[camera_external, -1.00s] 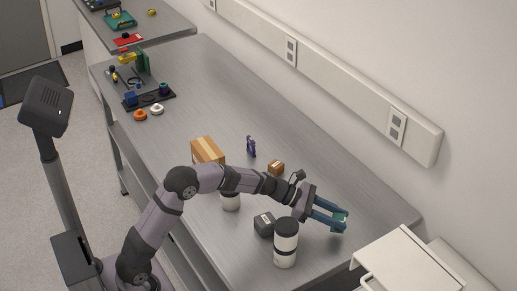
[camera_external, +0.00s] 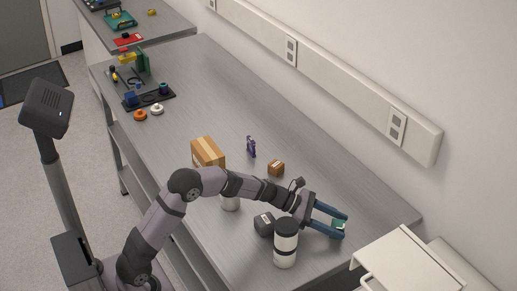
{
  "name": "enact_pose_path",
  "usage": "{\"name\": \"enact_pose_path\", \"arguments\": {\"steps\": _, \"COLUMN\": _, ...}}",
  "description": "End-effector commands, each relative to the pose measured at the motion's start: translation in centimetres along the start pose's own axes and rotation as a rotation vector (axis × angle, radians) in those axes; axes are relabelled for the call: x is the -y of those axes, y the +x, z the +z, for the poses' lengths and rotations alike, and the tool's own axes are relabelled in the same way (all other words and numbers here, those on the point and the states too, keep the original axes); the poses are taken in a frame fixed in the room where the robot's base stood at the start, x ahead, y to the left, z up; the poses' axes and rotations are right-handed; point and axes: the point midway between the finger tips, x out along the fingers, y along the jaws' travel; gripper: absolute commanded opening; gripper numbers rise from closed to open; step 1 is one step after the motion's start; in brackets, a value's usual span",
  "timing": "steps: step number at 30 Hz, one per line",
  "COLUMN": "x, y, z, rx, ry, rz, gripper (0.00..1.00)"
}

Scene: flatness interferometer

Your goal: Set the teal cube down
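The small teal cube (camera_external: 338,224) is between the two blue fingertips of my gripper (camera_external: 341,227), near the right end of the steel bench. The fingers stand apart with the cube between them. The view is too small to tell whether they press on its sides. The cube looks low over the bench or on it; its underside is hidden, so contact is not clear.
A white-and-black canister (camera_external: 285,244) and a dark box (camera_external: 264,224) stand left of my gripper. A small brown box (camera_external: 276,168), a purple item (camera_external: 251,147) and a larger carton (camera_external: 208,151) lie farther back. A white cart (camera_external: 412,262) adjoins the bench's right end.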

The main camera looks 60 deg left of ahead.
Motion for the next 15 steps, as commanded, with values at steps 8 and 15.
{"name": "enact_pose_path", "arguments": {"steps": 8, "x": 0.0, "y": -0.2, "z": 0.4, "rx": 0.0, "ry": -0.001, "rz": 0.0, "gripper": 0.53}}
{"name": "enact_pose_path", "arguments": {"steps": 15, "x": -0.1, "y": -3.3, "z": 0.2, "rx": 0.001, "ry": 0.001, "rz": 0.004, "gripper": 0.53}}
